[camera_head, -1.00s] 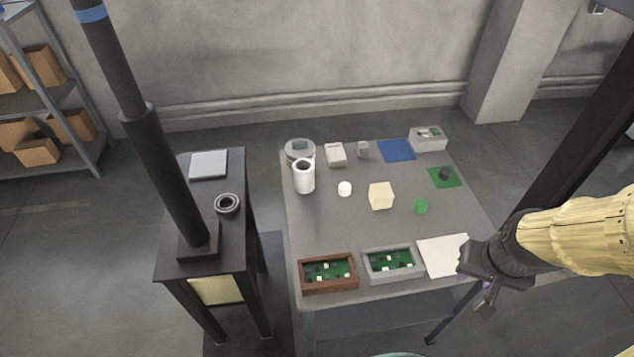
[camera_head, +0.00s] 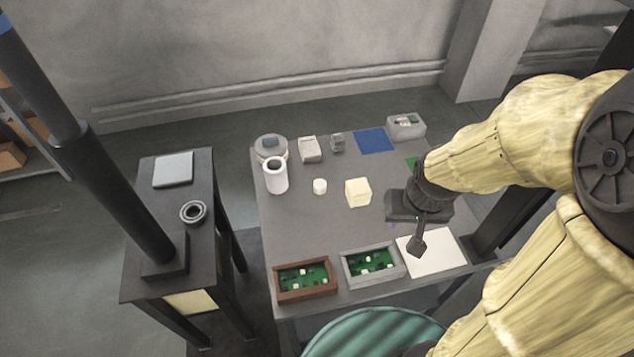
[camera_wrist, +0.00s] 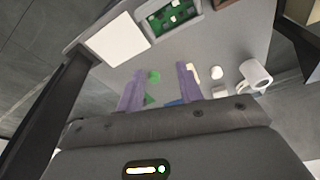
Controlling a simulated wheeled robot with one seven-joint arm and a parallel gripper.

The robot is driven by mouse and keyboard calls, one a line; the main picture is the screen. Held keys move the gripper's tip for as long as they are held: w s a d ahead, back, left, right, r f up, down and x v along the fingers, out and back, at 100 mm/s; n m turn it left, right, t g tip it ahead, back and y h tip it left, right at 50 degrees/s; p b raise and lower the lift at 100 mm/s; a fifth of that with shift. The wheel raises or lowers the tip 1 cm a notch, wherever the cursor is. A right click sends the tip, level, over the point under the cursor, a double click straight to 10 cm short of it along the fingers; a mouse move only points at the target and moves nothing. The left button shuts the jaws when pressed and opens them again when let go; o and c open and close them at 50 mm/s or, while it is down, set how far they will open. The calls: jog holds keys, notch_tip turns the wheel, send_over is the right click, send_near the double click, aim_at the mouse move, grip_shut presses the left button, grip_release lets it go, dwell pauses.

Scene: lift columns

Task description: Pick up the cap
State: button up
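I cannot tell for sure which piece is the cap. One candidate is a small round white piece (camera_head: 320,186) standing on the grey table (camera_head: 300,225); it also shows in the wrist view (camera_wrist: 217,72). The other is a small round green piece (camera_wrist: 153,76), seen in the wrist view beyond and between my fingers; my arm hides it in the head view. My gripper (camera_wrist: 160,70) is open and empty, its two purple fingers apart. In the head view my gripper (camera_head: 392,222) hangs over the right part of the table, apart from both pieces.
A cream block (camera_head: 358,192) stands between the white piece and my gripper. A white mug (camera_head: 275,176) is at left. A brown tray (camera_head: 305,295), a grey tray (camera_head: 347,282) and a white sheet (camera_head: 440,262) line the front. A blue mat (camera_head: 374,140) lies behind.

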jog(key=shift+o, duration=0.4)
jog(key=shift+s+d, duration=0.1)
jog(key=shift+s, duration=0.15)
jog(key=o, duration=0.4)
jog(key=shift+s, duration=0.15)
jog(key=shift+c, duration=0.2)
jog(key=shift+o, duration=0.6)
jog(key=shift+a+f+n, duration=0.2)
jog(key=shift+a+n, duration=0.1)
jog(key=shift+n, duration=0.1)
jog(key=w+a+f+n+h+b, duration=0.4)
jog(key=w+a+f+n+h, duration=0.5)
jog(key=n, duration=0.8)
jog(key=w+a+f+n+t, duration=0.1)
jog(key=a+f+n+t, duration=0.1)
jog(key=a, duration=0.4)
jog(key=w+a+f+n+t+y+b, duration=0.1)
jog(key=w+a+f+n+t, duration=0.1)
jog(key=a+n, duration=0.3)
jog(key=w+a+f+n+t, duration=0.2)
jog(key=a+f+n+t, duration=0.1)
jog(key=a, duration=0.3)
jog(key=shift+w+a+f+n+t, duration=0.1)
jog(key=shift+a+n+t, duration=0.25)
jog(key=shift+n+t, duration=0.45)
jog(key=shift+d, duration=0.1)
